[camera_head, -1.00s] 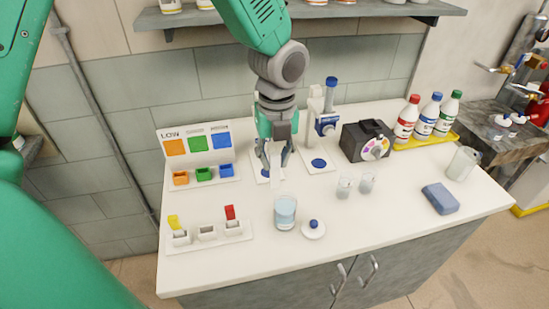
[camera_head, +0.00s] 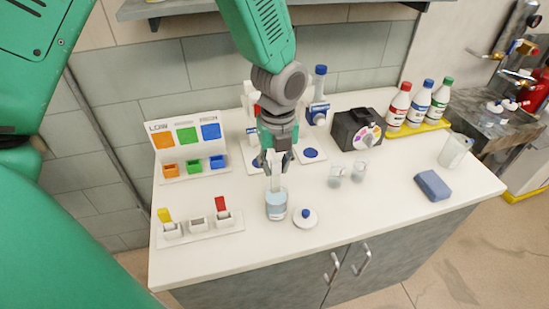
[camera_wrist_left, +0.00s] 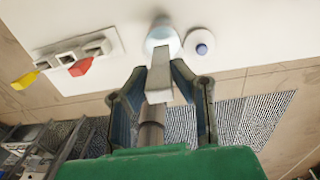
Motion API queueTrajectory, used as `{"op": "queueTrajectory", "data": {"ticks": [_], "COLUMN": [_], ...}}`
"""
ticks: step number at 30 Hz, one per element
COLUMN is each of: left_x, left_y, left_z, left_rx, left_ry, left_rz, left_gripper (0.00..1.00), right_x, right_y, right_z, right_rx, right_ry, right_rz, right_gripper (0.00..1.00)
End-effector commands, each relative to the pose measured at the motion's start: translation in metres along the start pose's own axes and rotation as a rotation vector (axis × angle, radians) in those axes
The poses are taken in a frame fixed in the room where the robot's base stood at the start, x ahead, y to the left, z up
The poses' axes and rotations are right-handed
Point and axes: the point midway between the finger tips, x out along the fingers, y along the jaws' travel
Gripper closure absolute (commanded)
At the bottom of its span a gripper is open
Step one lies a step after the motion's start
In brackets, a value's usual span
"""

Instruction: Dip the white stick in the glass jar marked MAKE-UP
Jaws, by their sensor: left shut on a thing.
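My left gripper (camera_head: 274,164) is shut on the white stick (camera_head: 276,181), which points down over the glass jar (camera_head: 277,207). The jar stands open on the counter and holds pale blue liquid; I cannot read a marking on it. The stick's lower end is at the jar's mouth; I cannot tell how far inside it is. In the left wrist view the stick (camera_wrist_left: 160,80) lies between the fingers (camera_wrist_left: 160,92) and lines up with the jar (camera_wrist_left: 162,42). A white lid with a blue knob (camera_head: 305,217) lies right of the jar. My right gripper is not in view.
A white holder (camera_head: 200,228) with yellow and red tabs is left of the jar. Two small glasses (camera_head: 346,174) stand to the right. Behind are a colour chart (camera_head: 187,148), a black dial box (camera_head: 358,130) and bottles (camera_head: 413,105). The front counter strip is clear.

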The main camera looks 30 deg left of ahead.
Motion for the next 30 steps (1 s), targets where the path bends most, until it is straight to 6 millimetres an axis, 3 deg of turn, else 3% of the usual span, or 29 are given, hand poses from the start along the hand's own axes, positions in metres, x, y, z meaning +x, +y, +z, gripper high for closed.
{"op": "queueTrajectory", "data": {"ticks": [18,30], "left_x": [0.051,0.061], "left_y": [0.001,-0.002], "left_z": [0.002,0.001], "left_rx": [-0.001,0.001], "left_ry": [0.004,0.0], "left_rz": [-0.001,-0.001], "left_gripper": [0.92,0.92], "right_x": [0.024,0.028], "right_y": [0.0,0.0], "right_z": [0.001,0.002], "right_rx": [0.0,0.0], "right_ry": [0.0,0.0], "right_rz": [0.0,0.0], "right_gripper": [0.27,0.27]}}
